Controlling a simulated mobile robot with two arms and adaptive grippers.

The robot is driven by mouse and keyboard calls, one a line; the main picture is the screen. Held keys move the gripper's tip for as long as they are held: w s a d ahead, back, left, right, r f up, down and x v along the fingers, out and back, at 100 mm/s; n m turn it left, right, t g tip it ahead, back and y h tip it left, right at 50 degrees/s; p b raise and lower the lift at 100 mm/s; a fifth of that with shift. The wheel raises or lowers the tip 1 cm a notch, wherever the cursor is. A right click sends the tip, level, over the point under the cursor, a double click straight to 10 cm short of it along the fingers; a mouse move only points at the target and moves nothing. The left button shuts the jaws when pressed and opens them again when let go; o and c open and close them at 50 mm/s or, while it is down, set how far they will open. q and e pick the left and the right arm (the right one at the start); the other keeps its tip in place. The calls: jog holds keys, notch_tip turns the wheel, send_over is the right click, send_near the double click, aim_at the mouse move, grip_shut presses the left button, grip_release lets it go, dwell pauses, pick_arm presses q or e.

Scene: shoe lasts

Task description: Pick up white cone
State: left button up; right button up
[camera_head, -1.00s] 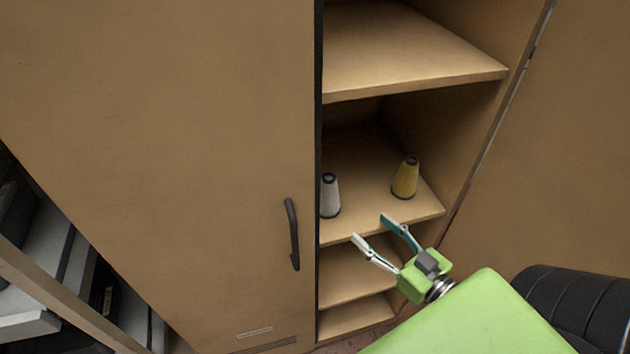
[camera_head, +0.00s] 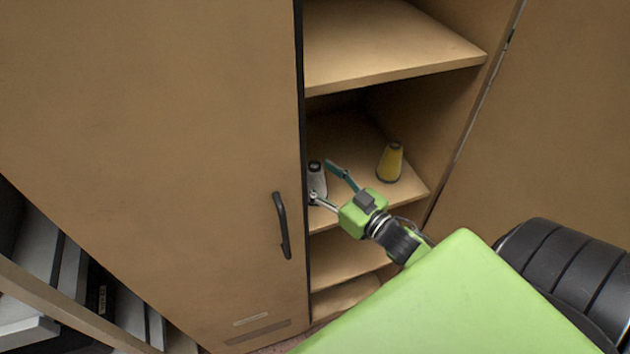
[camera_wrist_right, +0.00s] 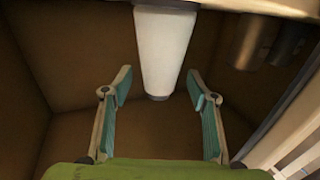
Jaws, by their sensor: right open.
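The white cone (camera_head: 317,178) stands upright on the middle shelf of the open cabinet, close to the edge of the closed door. It also shows in the right wrist view (camera_wrist_right: 164,48), at the top centre, beyond the fingertips. My right gripper (camera_head: 323,181) is open, with one finger towards each side of the cone; part of the cone is hidden behind a finger. In the right wrist view the open gripper (camera_wrist_right: 160,80) has nothing clamped between its fingers. I cannot tell whether a finger touches the cone. My left gripper is not in view.
A yellow cone (camera_head: 390,163) stands to the right on the same shelf (camera_head: 405,190). An upper shelf (camera_head: 385,45) is above. The closed door (camera_head: 200,120) with its black handle (camera_head: 282,225) borders the opening on the left. Two dark cylindrical shapes (camera_wrist_right: 270,45) show in the right wrist view.

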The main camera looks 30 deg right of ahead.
jog(key=shift+w+a+f, duration=0.1)
jog(key=shift+w+a, duration=0.05)
jog(key=shift+w, duration=0.95)
jog(key=shift+s, duration=0.1)
jog(key=c, duration=1.4)
